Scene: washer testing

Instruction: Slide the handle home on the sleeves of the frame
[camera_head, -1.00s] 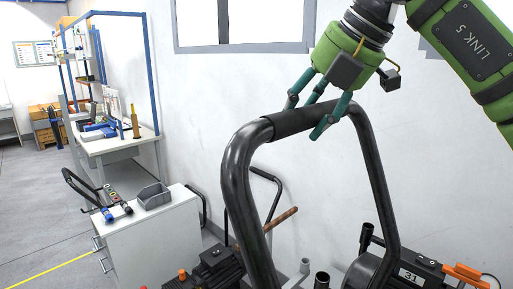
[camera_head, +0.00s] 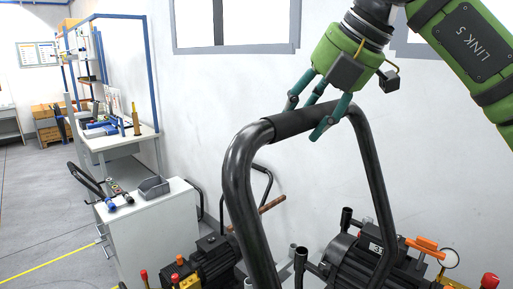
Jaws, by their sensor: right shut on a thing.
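The handle (camera_head: 242,190) is a black bent tube like an upside-down U. My right gripper (camera_head: 318,118), with teal fingers, is shut on its top bar and holds it up. Both legs run down towards the bottom of the picture, and I cannot see their lower ends. Two dark upright tubes, which look like the frame's sleeves, show between the legs: one (camera_head: 300,262) near the bottom and one (camera_head: 346,218) farther back. I cannot see either leg meeting a sleeve. My left gripper is out of view.
A motor unit (camera_head: 352,258) with an orange part (camera_head: 422,246) stands at lower right, behind the right leg. Another dark motor (camera_head: 212,262) is at lower left. The white wall is behind.

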